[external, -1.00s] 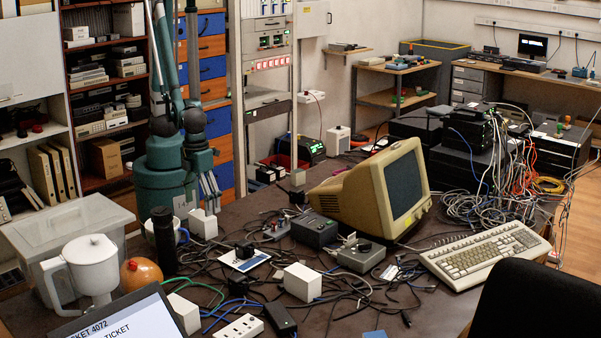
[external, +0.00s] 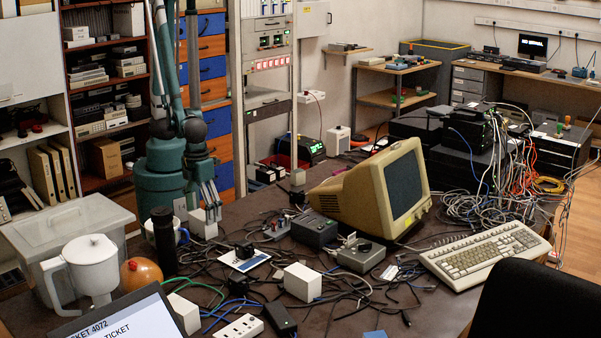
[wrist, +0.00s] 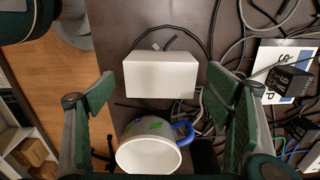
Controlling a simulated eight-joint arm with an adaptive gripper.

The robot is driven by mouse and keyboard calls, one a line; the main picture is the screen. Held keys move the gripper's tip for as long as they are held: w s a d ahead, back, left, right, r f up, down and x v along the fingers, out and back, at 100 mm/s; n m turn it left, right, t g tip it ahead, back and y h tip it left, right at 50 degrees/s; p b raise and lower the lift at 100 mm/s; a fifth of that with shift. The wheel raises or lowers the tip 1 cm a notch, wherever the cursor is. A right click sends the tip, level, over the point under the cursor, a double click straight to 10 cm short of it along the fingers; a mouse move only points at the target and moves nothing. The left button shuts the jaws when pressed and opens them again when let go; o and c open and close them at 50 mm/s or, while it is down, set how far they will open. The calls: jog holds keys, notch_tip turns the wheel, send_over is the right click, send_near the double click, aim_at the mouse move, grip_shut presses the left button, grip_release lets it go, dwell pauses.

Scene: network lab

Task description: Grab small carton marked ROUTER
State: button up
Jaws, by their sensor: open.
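A small white carton (external: 199,226) stands on the dark table at the back left, close to my gripper (external: 213,207). In the wrist view, a plain white carton (wrist: 160,76) lies between my open fingertips, which show no contact with it. No ROUTER mark is readable on it. Two other white cartons are on the table: one at the centre (external: 302,282) and one behind the laptop (external: 184,313). Their marks are not readable either. My gripper is open and empty.
A white mug with a blue handle (wrist: 150,152) is right beside the carton. A black cylinder (external: 164,241) stands near it. Cables, a dark block on a printed card (wrist: 288,82), a grey box (external: 315,229) and a CRT monitor (external: 385,185) crowd the table to the right.

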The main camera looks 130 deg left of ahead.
aim_at(202, 215)
jog(key=shift+f+b, duration=0.7)
jog(key=shift+f, duration=1.45)
jog(key=c, duration=1.1)
jog(key=shift+r, duration=0.15)
jog(key=shift+r+p, duration=1.55)
jog(key=shift+r, duration=3.3)
